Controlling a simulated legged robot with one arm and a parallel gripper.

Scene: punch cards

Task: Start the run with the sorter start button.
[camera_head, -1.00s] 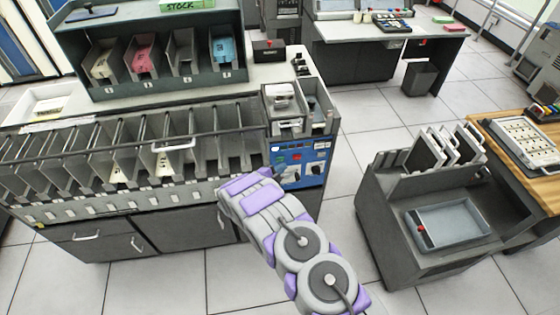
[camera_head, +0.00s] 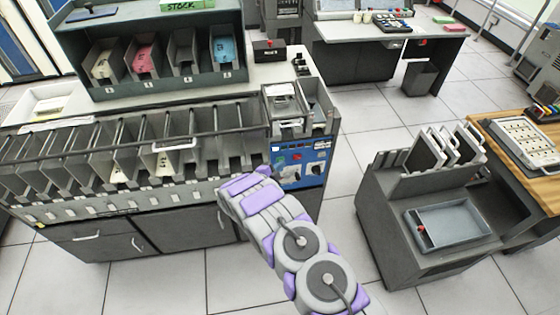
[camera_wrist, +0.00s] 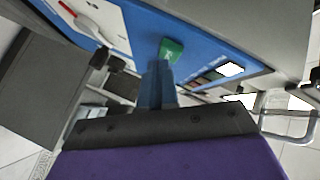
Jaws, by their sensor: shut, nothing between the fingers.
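The sorter's blue control panel (camera_head: 291,178) is on the right end of the card sorter (camera_head: 150,190). In the wrist view a green button (camera_wrist: 171,49) with pale lettering stands on the blue panel (camera_wrist: 215,45); I take it as the start button. My gripper (camera_wrist: 160,66) is shut and empty, its tips just below the green button in the picture. I cannot tell whether they touch it. In the head view my gripper (camera_head: 265,171) is at the panel's left edge, and my arm comes from below. A red button (camera_head: 297,157) shows on the panel.
Dark knobs (camera_head: 318,168) sit on the panel's right side. A row of card pockets (camera_head: 100,160) lies to the left. A grey cart with a tray (camera_head: 452,222) stands to the right, with clear floor (camera_head: 342,225) between it and the sorter.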

